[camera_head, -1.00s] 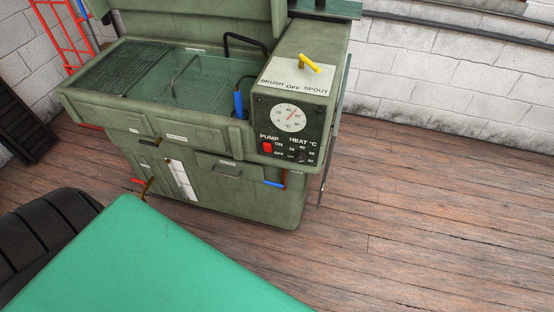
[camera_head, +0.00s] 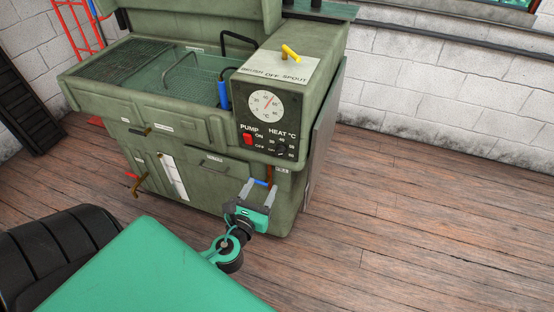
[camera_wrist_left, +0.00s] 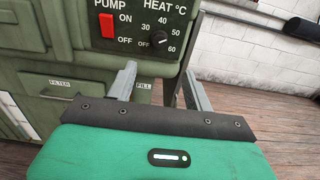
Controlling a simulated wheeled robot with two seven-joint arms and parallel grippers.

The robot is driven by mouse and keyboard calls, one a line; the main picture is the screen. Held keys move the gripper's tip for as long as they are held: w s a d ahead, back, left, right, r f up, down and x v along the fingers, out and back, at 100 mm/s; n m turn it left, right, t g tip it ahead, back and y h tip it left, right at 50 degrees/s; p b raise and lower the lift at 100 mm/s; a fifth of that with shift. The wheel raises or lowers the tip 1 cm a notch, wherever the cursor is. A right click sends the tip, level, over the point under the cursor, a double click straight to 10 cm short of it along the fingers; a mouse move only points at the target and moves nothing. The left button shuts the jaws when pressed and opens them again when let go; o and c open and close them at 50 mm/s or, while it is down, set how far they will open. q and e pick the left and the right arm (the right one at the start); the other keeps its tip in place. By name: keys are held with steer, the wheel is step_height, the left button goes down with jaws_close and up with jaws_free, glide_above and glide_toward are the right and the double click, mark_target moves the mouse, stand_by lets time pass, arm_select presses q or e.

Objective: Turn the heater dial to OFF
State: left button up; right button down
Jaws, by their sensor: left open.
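The heater dial (camera_head: 282,150) is a small black knob under the HEAT °C label on the washer's dark control panel (camera_head: 268,133). My left gripper (camera_head: 260,186) is open and empty, below the panel in front of the cabinet, apart from the dial. In the wrist view its two grey fingers (camera_wrist_left: 160,78) point up toward the panel, with the dial above the space between them. My right gripper is not in view.
A red pump switch (camera_head: 247,139) sits left of the dial. A round temperature gauge (camera_head: 266,105) and a yellow selector lever (camera_head: 290,52) are above. A blue-handled hose fitting (camera_head: 223,95) hangs beside the panel. The wooden floor at right is clear.

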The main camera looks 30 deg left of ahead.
mark_target(279, 154)
arm_select(q)
steer(key=p+x, duration=0.1)
steer(key=x, duration=1)
steer(key=shift+w+a, duration=0.1)
steer(key=shift+w, duration=0.2)
steer(key=shift+w+a, duration=0.15)
steer(key=shift+w, duration=0.55)
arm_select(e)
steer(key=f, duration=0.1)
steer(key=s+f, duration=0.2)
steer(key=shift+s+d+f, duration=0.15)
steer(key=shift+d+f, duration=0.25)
arm_select(q)
steer(key=c, duration=1)
